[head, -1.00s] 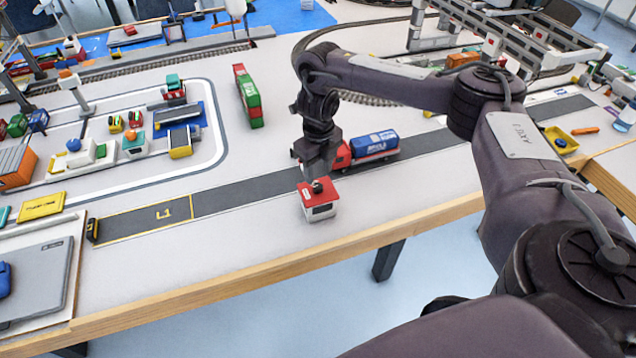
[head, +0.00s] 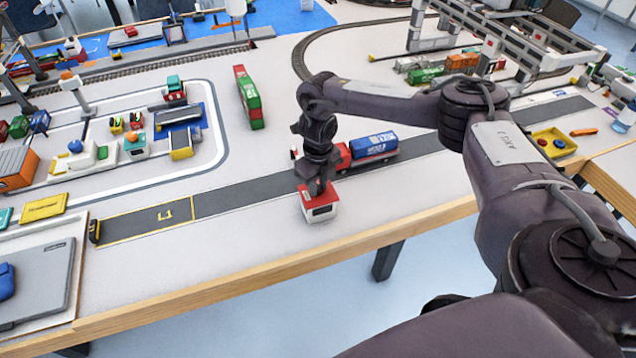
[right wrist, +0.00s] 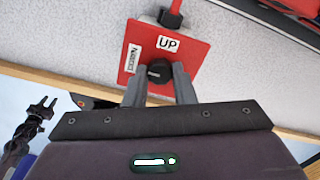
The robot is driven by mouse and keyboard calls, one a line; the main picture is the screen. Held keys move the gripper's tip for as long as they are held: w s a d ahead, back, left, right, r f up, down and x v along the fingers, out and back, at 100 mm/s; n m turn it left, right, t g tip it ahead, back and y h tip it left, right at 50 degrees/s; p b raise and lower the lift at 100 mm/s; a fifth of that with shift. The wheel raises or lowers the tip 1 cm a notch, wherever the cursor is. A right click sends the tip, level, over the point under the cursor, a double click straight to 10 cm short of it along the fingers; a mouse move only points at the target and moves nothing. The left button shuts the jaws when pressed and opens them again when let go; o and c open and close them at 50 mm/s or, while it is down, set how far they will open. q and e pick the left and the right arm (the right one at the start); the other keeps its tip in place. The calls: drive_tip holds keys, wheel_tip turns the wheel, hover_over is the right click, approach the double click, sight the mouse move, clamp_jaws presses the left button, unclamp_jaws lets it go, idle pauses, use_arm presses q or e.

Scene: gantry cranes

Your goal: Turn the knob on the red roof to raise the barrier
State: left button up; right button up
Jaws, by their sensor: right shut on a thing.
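The small white booth (head: 322,213) with a red roof (head: 304,200) stands near the table's front edge. In the right wrist view the red roof (right wrist: 193,52) carries an "UP" label and a dark round knob (right wrist: 159,70). My right gripper (head: 318,190) points down over the roof, and in the right wrist view its fingers (right wrist: 159,80) are shut on the knob from both sides. A red piece (right wrist: 174,14) shows at the roof's far edge; I cannot tell whether it is the barrier. My left gripper (right wrist: 43,106) shows small in the right wrist view, its prongs apart, away from the booth.
A red and blue truck (head: 368,150) stands on the dark road just behind my right gripper. The road marked L1 (head: 150,219) to the left is clear. The wooden table edge (head: 270,270) runs close in front of the booth. A yellow tray (head: 568,136) lies at the right.

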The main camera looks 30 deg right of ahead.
drive_tip(key=shift+m, duration=0.3)
drive_tip(key=m+p, duration=0.1)
drive_tip(key=m, duration=0.3)
drive_tip(key=shift+r+p, duration=0.1)
drive_tip(key=shift+p, duration=0.2)
drive_tip(key=m+p, duration=0.1)
drive_tip(key=m, duration=0.4)
drive_tip(key=shift+p, duration=0.3)
drive_tip(key=m+p, duration=0.2)
drive_tip(key=m, duration=0.2)
drive_tip(key=shift+w+r, duration=0.1)
drive_tip(key=shift+m+p, duration=0.9)
drive_tip(key=shift+m, duration=1.2)
drive_tip(key=o, duration=1)
